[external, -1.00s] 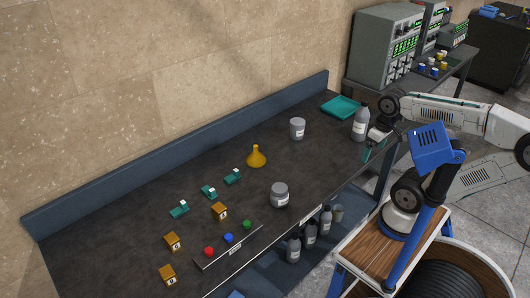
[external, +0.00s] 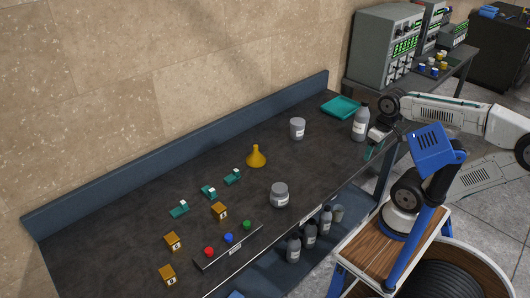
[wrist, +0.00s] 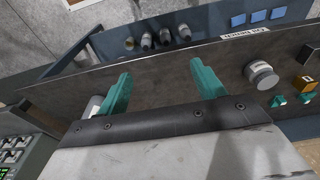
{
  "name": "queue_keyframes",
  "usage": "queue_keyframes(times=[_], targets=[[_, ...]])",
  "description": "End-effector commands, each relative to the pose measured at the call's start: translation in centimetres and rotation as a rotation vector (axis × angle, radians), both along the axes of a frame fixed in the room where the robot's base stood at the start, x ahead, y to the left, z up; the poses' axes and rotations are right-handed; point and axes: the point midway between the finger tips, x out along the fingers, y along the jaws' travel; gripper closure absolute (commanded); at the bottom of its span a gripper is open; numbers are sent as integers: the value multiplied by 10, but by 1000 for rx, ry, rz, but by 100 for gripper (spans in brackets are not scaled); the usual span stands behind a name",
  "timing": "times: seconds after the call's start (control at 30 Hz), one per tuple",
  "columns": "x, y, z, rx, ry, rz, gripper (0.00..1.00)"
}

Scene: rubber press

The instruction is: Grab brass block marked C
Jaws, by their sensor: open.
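Three brass blocks sit at the near left of the dark bench in the external view. The brass block by the left (external: 172,241) has a small label that seems to read C. A second brass block (external: 167,274) lies nearer the front edge, and a third brass block (external: 219,211) is further right; their letters are too small to be sure of. My gripper (external: 372,152) is open and empty at the bench's far right end, well away from the blocks. In the wrist view its teal fingers (wrist: 161,78) are spread, and one brass block (wrist: 305,83) shows at the right edge.
A button panel (external: 229,246) stands in front of the blocks, and teal pieces (external: 208,192) lie behind them. A teal tray (external: 340,107) is at the back right.

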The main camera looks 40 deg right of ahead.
Motion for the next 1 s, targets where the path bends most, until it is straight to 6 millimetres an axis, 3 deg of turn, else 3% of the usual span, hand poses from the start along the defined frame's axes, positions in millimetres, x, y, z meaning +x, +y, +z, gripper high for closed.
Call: queue_keyframes(times=[0.3,0.47,0.77,1.0], targets=[[3,3,1,11,2,-2,33],[32,36,9,126,20,-29,33],[135,175,31,522,158,-214,33],[207,302,26,775,353,-442,33]])
